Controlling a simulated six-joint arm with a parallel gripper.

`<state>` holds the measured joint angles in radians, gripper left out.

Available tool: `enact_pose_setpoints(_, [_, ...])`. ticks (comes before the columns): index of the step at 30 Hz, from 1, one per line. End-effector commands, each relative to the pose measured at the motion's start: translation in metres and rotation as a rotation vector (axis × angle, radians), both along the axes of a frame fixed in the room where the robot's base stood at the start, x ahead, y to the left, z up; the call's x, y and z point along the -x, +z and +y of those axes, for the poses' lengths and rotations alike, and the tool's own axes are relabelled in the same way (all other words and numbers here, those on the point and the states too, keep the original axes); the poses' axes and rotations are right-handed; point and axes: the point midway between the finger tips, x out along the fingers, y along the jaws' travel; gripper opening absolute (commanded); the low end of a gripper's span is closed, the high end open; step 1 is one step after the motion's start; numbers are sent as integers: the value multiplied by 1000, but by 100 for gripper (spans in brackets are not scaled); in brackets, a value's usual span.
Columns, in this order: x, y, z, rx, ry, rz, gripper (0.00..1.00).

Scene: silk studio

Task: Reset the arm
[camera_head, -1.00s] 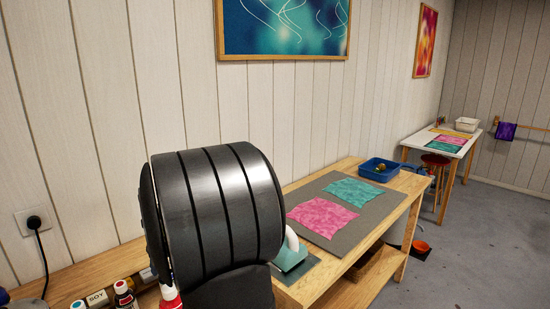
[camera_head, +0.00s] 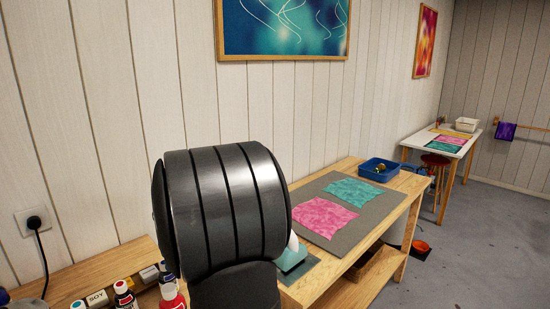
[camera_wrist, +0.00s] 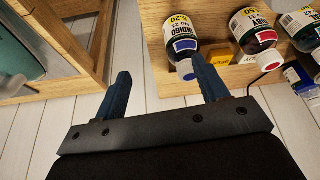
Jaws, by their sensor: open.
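My gripper (camera_wrist: 162,88) shows in the wrist view, with its two blue fingers spread apart and nothing between them. Its right finger is close to an indigo dye bottle (camera_wrist: 181,32) on a wooden shelf; I cannot tell whether they touch. In the head view, a large dark cylindrical link of my arm fills the lower middle and the gripper itself is hidden.
A workbench (camera_head: 392,207) bears a grey mat (camera_head: 312,225) with a pink cloth (camera_head: 322,214) and a teal cloth (camera_head: 358,191), plus a blue tray (camera_head: 380,180). Several dye bottles (camera_head: 124,295) stand at the lower left. A white table (camera_head: 440,138) stands farther back.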

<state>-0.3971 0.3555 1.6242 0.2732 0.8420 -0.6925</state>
Motion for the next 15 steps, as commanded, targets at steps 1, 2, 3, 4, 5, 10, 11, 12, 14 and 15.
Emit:
enact_pose_setpoints(1, [-1,6,-10,-1,-3,-2,67])
enact_pose_setpoints(2, [0,9,-15,0,-4,-1,67])
enact_pose_setpoints(3, [-1,14,-22,0,-3,-3,67])
enact_pose_setpoints(4, [-1,17,-27,0,-3,-3,67])
enact_pose_setpoints(5, [-1,20,-33,0,-4,-2,67])
enact_pose_setpoints(10, [-1,37,-62,-1,-4,-2,67])
enact_pose_setpoints(11, [-5,37,-57,-1,0,1,67])
enact_pose_setpoints(12, [-12,38,-49,0,4,1,67])
enact_pose_setpoints(14, [-21,39,-40,1,5,2,67])
enact_pose_setpoints(15, [-26,40,-35,1,4,1,67])
